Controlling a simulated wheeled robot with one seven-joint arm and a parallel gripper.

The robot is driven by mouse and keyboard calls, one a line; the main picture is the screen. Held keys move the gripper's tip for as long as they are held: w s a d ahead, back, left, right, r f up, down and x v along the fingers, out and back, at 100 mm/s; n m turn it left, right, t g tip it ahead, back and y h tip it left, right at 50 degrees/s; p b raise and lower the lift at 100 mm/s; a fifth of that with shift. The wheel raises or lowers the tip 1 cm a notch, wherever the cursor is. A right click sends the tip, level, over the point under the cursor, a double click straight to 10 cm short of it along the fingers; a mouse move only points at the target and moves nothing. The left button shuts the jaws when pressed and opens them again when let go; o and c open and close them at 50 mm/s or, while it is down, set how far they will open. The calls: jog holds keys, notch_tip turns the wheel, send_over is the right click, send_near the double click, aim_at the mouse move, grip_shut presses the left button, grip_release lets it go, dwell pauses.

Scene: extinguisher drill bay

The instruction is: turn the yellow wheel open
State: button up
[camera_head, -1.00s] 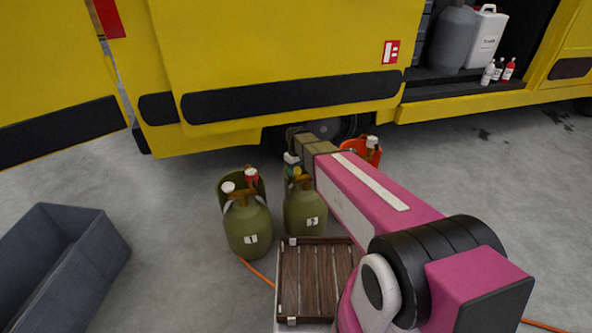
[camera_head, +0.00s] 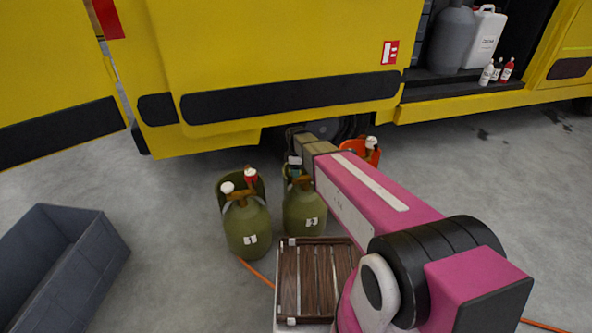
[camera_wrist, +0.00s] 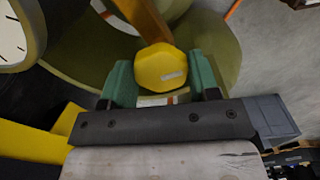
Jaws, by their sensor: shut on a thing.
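The yellow wheel (camera_wrist: 160,67) is a small knob with rounded corners and a pale label, seen in the wrist view. My gripper (camera_wrist: 161,84) has its two teal fingers on either side of the wheel and is shut on it. In the head view my gripper (camera_head: 294,169) is at the top of the right-hand green cylinder (camera_head: 305,212), and the wheel is hidden there. A brown bar (camera_wrist: 146,22) runs up from behind the wheel in the wrist view. A white-faced gauge (camera_wrist: 12,42) is at that view's upper left.
Another green cylinder (camera_head: 247,232) stands close on the left, with white and red caps behind it. A wooden slatted crate (camera_head: 312,282) lies in front. A grey bin (camera_head: 62,262) is at left. The yellow truck (camera_head: 270,60) stands behind. An orange container (camera_head: 368,152) is beyond my arm.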

jog(key=shift+n, duration=0.5)
jog(key=o, duration=0.9)
jog(key=shift+r, duration=0.1)
notch_tip(320, 180, up, 11)
jog(key=shift+f, duration=0.2)
jog(key=s+d+m, duration=0.6)
jog(key=s+d+f+m, duration=0.1)
jog(key=s+d+m, duration=1)
jog(key=s+d, duration=0.1)
jog(key=shift+s+d+f+m, duration=0.4)
